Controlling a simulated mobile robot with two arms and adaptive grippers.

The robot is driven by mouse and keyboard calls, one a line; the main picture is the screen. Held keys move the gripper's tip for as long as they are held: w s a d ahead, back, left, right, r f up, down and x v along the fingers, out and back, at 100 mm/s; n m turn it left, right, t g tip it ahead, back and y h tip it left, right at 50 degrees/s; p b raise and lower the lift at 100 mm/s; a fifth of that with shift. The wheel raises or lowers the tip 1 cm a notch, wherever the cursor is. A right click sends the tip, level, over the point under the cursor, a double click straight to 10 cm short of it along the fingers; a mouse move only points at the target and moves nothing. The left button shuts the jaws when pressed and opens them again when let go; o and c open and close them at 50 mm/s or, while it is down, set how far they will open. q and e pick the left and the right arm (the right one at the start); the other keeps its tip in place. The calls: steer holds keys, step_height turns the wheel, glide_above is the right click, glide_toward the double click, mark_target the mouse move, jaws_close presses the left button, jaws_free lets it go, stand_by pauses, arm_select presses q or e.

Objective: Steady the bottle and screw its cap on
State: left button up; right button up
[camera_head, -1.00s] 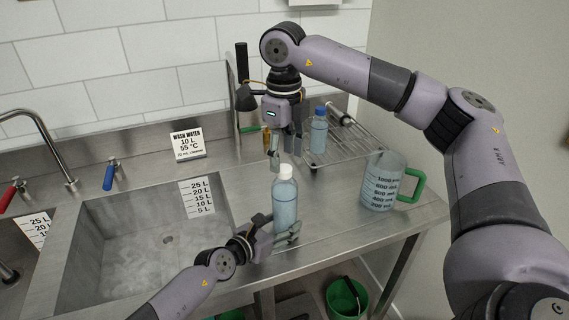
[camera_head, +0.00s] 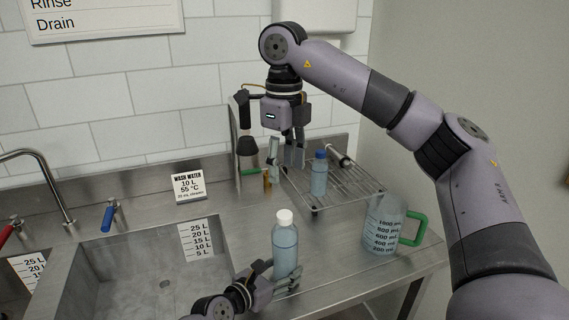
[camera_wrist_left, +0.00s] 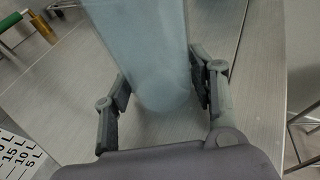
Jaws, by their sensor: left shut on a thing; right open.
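A clear bottle of pale blue liquid (camera_head: 285,252) stands upright near the counter's front edge. Its white cap (camera_head: 285,217) sits on the mouth; how tight it is I cannot tell. My left gripper (camera_head: 284,284) is shut around the lower part of the bottle. In the left wrist view the bottle (camera_wrist_left: 145,45) is between the two fingers of my left gripper (camera_wrist_left: 160,90). My right gripper (camera_head: 283,156) is open and empty, above the white cap and apart from it, fingers pointing down.
A measuring jug with a green handle (camera_head: 381,228) stands right of the bottle.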

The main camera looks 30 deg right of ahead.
arm_select(q)
steer(key=shift+r, duration=0.1)
steer(key=o, duration=0.9)
steer(key=shift+o, duration=0.8)
steer(key=shift+v, duration=6)
